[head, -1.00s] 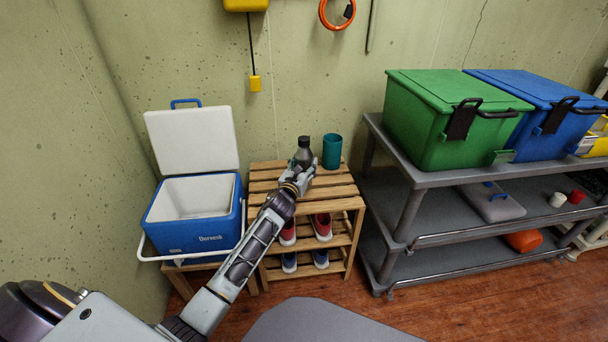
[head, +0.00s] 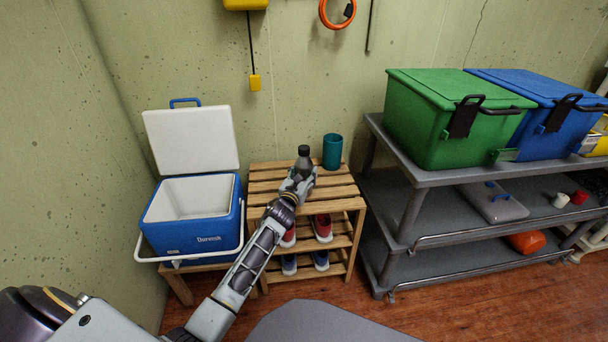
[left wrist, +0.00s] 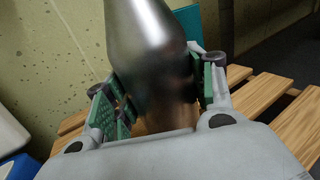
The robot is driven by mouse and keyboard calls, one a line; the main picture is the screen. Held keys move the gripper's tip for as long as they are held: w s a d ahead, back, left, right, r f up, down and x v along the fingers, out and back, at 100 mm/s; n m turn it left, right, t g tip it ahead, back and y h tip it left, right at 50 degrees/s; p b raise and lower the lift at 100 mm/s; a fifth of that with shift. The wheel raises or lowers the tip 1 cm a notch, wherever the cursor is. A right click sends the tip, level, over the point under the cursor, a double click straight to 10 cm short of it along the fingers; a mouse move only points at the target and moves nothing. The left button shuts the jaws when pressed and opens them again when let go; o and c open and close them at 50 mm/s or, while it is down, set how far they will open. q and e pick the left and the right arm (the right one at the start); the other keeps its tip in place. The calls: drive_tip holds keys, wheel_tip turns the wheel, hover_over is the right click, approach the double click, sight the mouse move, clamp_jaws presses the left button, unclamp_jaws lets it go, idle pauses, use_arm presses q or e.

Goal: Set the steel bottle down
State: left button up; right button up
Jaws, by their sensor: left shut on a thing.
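The steel bottle (head: 303,159) has a dark cap and stands upright at the slatted wooden rack (head: 337,191). My left gripper (head: 299,180) is shut around its body. In the left wrist view the shiny bottle (left wrist: 150,50) sits between the green finger pads of my left gripper (left wrist: 158,100). The bottle's base is hidden behind the gripper, so I cannot tell whether it touches the slats. My right gripper is not in view.
A teal cup (head: 332,151) stands on the rack just right of the bottle. An open blue cooler (head: 205,236) is at the left. A grey shelf cart (head: 436,178) with green (head: 440,118) and blue (head: 530,105) bins is at the right. The rack's front slats look clear.

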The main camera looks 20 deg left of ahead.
use_arm(q)
drive_tip(key=o, duration=1.4)
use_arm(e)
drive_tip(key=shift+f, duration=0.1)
use_arm(q)
drive_tip(key=shift+r, duration=0.1)
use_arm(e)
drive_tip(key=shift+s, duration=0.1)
use_arm(q)
drive_tip(key=shift+s+d+p, duration=0.1)
drive_tip(key=shift+s+p, duration=0.2)
drive_tip(key=shift+s, duration=0.45)
drive_tip(key=shift+s+d+p, duration=0.1)
drive_tip(key=shift+s+p, duration=0.2)
drive_tip(key=shift+s, duration=0.75)
drive_tip(key=shift+s+d+p, duration=0.15)
drive_tip(key=shift+s+p, duration=0.45)
drive_tip(key=shift+s, duration=1.8)
drive_tip(key=shift+s+d, duration=0.1)
drive_tip(key=shift+s, duration=1.2)
drive_tip(key=shift+s+p, duration=0.35)
drive_tip(key=shift+s, duration=0.15)
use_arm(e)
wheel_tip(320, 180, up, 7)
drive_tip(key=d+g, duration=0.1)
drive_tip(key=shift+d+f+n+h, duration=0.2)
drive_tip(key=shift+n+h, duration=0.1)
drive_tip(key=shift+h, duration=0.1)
